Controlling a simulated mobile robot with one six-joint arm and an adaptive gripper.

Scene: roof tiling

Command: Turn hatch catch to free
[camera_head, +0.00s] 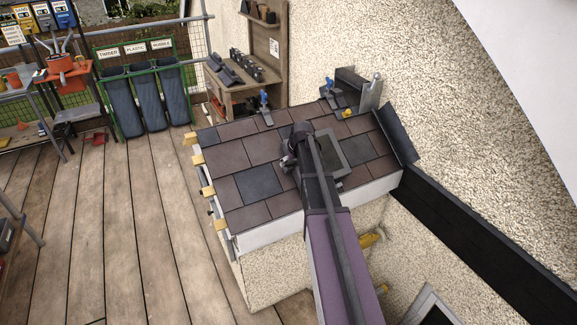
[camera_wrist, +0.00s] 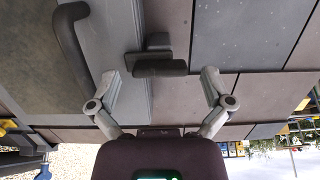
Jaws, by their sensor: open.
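The hatch catch (camera_wrist: 158,68) is a small dark block with a rounded bar, at the edge of the grey hatch frame (camera_wrist: 116,30) in the wrist view. The bar lies crosswise in that view. My gripper (camera_wrist: 160,78) is open, with one finger to the left of the catch and one to the right, and nothing held. I cannot tell how far above the catch the fingertips are. A dark curved handle (camera_wrist: 70,35) stands on the hatch. In the head view the hatch (camera_head: 355,149) shows partly behind my arm; the catch is hidden there.
Brown and dark slates (camera_head: 228,160) cover the small roof around the hatch. Blue-handled tools (camera_head: 265,101) and a yellow item (camera_head: 347,113) lie near its upper edge. A pebbledash wall (camera_head: 440,80) rises behind. A wooden shelf (camera_head: 252,90) stands beyond the roof.

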